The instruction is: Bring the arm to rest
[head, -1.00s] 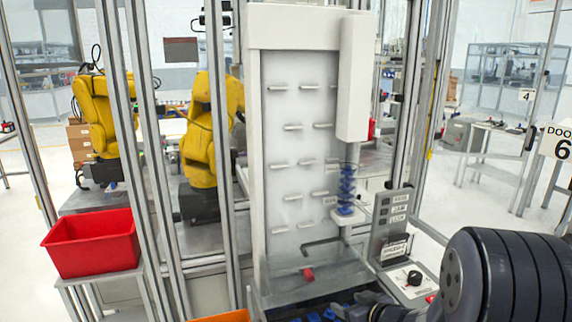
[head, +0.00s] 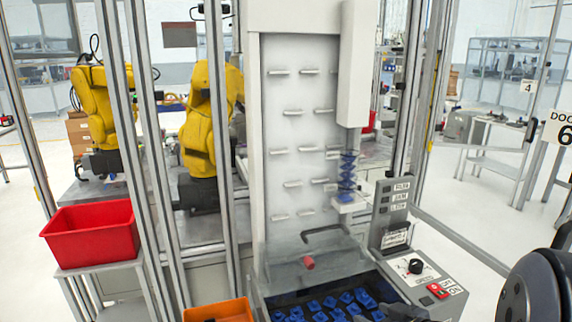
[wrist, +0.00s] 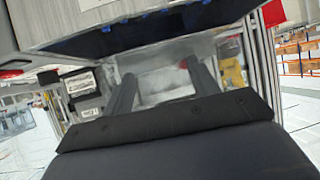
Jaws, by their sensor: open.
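My gripper (wrist: 160,70) shows in the wrist view with its two dark fingers apart and nothing between them. In the head view my dark arm (head: 540,285) is at the lower right corner, and a dark part at the bottom edge beside the tray may be the gripper's tip. The tray (head: 262,303) of blue parts (head: 325,305) lies at the foot of a tall white machine (head: 300,130). I cannot tell how far the gripper is from the tray.
A control box (head: 425,280) with a black knob and red switch stands right of the tray. An orange bin (head: 218,312) is at its left, a red bin (head: 92,235) farther left. Metal posts (head: 222,150) frame the machine. Yellow robot arms (head: 200,130) stand behind.

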